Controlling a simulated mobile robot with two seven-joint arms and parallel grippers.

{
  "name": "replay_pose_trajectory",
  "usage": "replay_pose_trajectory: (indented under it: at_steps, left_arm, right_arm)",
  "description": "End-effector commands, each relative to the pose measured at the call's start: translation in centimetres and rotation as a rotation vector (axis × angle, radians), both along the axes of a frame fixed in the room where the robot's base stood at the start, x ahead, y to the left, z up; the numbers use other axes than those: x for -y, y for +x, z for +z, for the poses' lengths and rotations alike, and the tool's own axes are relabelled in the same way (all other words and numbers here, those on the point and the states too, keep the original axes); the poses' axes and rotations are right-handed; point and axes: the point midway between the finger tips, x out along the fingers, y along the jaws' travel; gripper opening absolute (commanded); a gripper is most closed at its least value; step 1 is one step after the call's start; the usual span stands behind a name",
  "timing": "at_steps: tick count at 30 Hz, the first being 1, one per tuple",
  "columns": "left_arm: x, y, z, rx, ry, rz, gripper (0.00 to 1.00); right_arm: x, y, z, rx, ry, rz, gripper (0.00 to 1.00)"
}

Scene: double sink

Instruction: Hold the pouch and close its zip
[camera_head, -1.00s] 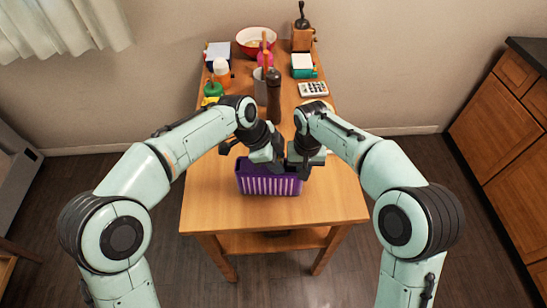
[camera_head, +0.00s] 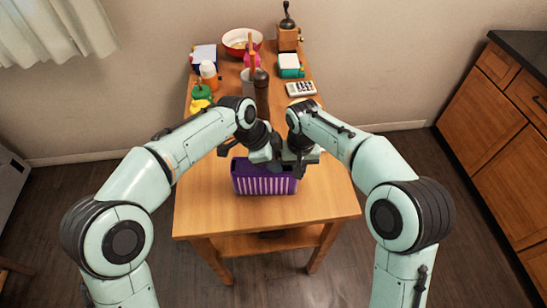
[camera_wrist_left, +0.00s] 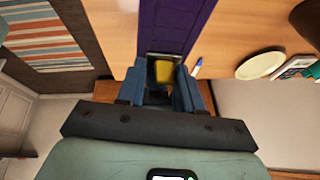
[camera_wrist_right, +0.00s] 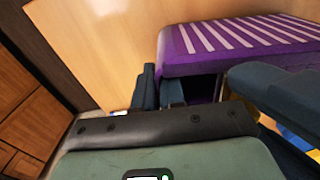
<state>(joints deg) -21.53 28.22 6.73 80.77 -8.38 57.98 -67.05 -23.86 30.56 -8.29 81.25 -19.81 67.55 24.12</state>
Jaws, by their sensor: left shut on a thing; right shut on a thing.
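The purple pouch (camera_head: 264,186) with white stripes stands on the near part of the wooden table. My left gripper (camera_head: 274,165) is over its top edge, toward the right end. In the left wrist view my left gripper (camera_wrist_left: 163,72) is shut on a small yellow piece, which looks like the zip pull (camera_wrist_left: 163,72), beside the purple fabric (camera_wrist_left: 176,25). My right gripper (camera_head: 298,168) is at the pouch's right end, close to the left one. In the right wrist view its fingers (camera_wrist_right: 158,90) are at the pouch's end (camera_wrist_right: 235,45); the gripped part is mostly hidden.
Behind the pouch on the table (camera_head: 205,208) are a dark brown mill (camera_head: 262,95), a red bowl (camera_head: 240,40), a coffee grinder (camera_head: 288,30), a calculator (camera_head: 301,88) and several small items. The table front is clear. Wooden cabinets (camera_head: 500,125) stand at the right.

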Motion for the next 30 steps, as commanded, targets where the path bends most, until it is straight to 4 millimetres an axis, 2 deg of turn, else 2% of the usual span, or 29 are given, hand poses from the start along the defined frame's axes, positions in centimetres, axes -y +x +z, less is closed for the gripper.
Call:
replay_pose_trajectory:
  at_steps: [1, 3, 14, 24, 29, 30]
  left_arm:
    - [2.0, -0.7, 0.1, 0.002, -0.027, -0.034, 0.46]
    - [2.0, -0.7, 0.1, 0.002, -0.027, -0.034, 0.66]
    - [1.7, -0.6, 0.9, 0.006, -0.029, -0.030, 0.66]
    - [-1.2, -0.9, 5.7, 0.013, -0.019, -0.018, 0.66]
    - [-2.2, -1.1, 6.9, 0.002, -0.008, -0.013, 0.66]
    - [-2.4, -1.1, 7.1, 0.000, -0.006, -0.012, 0.53]
  right_arm:
    - [-2.1, -0.6, -0.2, -0.011, 0.023, 0.040, 0.00]
    - [-2.1, -0.6, -0.2, -0.010, 0.023, 0.040, 0.00]
    - [-2.1, -0.6, -0.2, -0.010, 0.023, 0.040, 0.00]
    - [-2.0, -0.6, -0.2, -0.011, 0.022, 0.036, 0.00]
    - [-1.7, -0.5, -0.2, -0.009, 0.020, 0.030, 0.00]
    - [-1.6, -0.5, -0.1, -0.008, 0.019, 0.028, 0.00]
